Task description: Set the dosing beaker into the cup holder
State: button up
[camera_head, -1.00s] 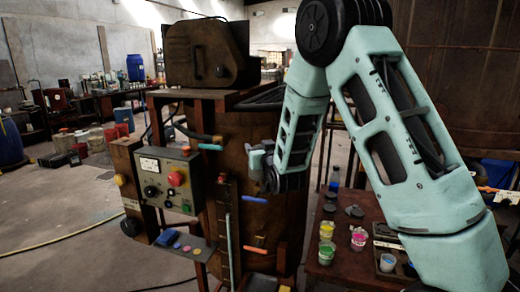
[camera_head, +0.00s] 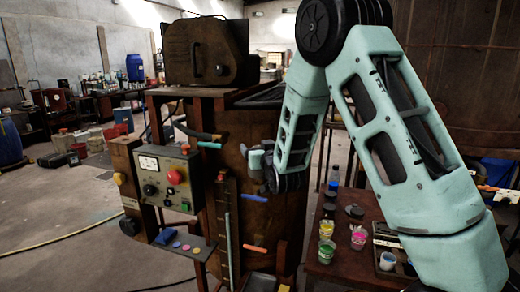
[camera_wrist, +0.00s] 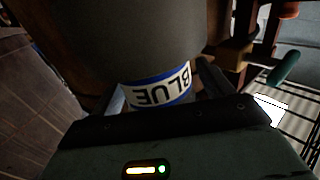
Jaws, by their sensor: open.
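A dark grey, rounded vessel (camera_wrist: 135,35) with a white, blue-edged label reading "BLUE", upside down, fills the upper middle of the wrist view. I take it to be the dosing beaker. My gripper (camera_wrist: 162,95) is open, its fingers on either side of the labelled part; whether they touch it is unclear. In the head view my gripper (camera_head: 257,163) is small, in front of the brown vat (camera_head: 245,130), and the vessel cannot be told apart there. I cannot make out the cup holder for certain in either view.
A control box (camera_head: 168,180) with a red button stands left of the vat, above a ledge (camera_head: 186,246) with coloured discs.

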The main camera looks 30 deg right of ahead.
jog(key=shift+s, duration=0.15)
jog(key=b+v, duration=1.7)
jog(key=b, duration=0.2)
jog(key=shift+s+r, duration=0.1)
dwell(0.4)
